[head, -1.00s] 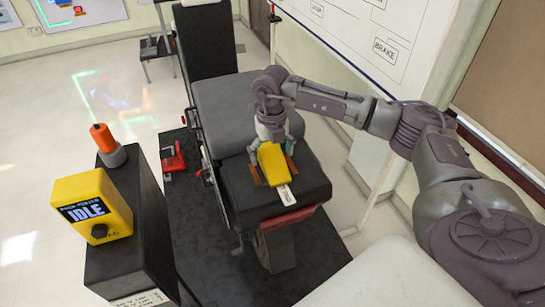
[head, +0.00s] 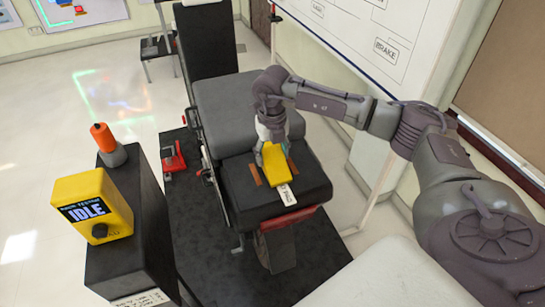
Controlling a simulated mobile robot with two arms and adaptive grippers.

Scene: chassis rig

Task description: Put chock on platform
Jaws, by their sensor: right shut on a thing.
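The yellow chock (head: 277,165) is at the dark padded platform (head: 300,187) at the front of the grey chair-like rig. My right gripper (head: 272,140) reaches in from the right and is shut on the chock's far end. The chock is over the platform between two brown strips; I cannot tell whether it touches the surface. A white label (head: 287,193) shows at its near end. My left gripper is not in view.
A black pedestal (head: 135,215) at the left carries a yellow box reading IDLE (head: 92,208) and an orange-topped object (head: 104,140). A red bracket (head: 173,158) lies on the black mat. A whiteboard (head: 370,45) stands behind my right arm.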

